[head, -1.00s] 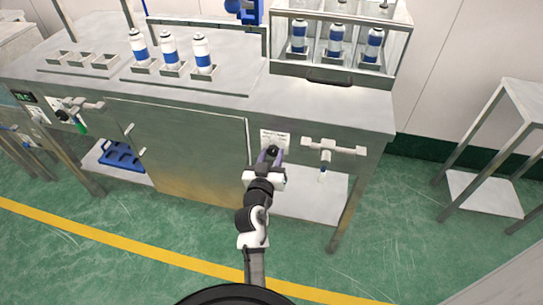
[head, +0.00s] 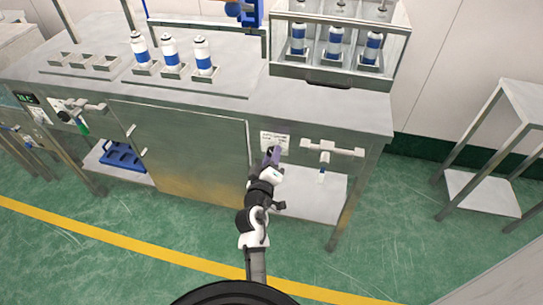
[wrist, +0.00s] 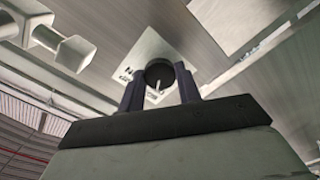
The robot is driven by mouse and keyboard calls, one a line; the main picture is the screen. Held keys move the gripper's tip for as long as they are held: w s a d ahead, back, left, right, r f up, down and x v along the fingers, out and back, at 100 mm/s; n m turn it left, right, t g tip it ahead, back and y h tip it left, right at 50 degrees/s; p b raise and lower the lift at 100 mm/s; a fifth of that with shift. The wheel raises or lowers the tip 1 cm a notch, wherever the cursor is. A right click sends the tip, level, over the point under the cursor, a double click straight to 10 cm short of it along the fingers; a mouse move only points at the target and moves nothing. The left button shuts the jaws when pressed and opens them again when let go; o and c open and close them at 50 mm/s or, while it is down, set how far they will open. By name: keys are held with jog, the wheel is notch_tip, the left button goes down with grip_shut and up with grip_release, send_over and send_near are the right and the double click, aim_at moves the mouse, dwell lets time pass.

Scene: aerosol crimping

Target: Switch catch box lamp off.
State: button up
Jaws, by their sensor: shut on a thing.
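The lamp switch is a round black knob (wrist: 160,74) with a white pointer mark, on a white label plate (wrist: 148,52) in the wrist view. In the head view the plate (head: 274,140) sits on the bench's front panel, and my gripper (head: 272,157) covers much of the knob. In the wrist view my gripper (wrist: 160,88) has one dark finger on each side of the knob, shut on it. The pointer is tilted in the wrist view. The catch box (head: 338,75) stands on the bench top at the back right, with several white and blue cans inside.
A white handle-like fitting (head: 333,149) projects from the panel just right of the knob; it also shows at upper left in the wrist view (wrist: 62,46). A cabinet door (head: 185,150) is to the left. Three cans stand on the bench top. Green floor in front is clear.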

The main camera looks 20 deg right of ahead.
jog(key=shift+r+n, duration=0.1)
jog(key=shift+n, duration=0.2)
jog(key=o, duration=1)
jog(key=shift+c, duration=0.2)
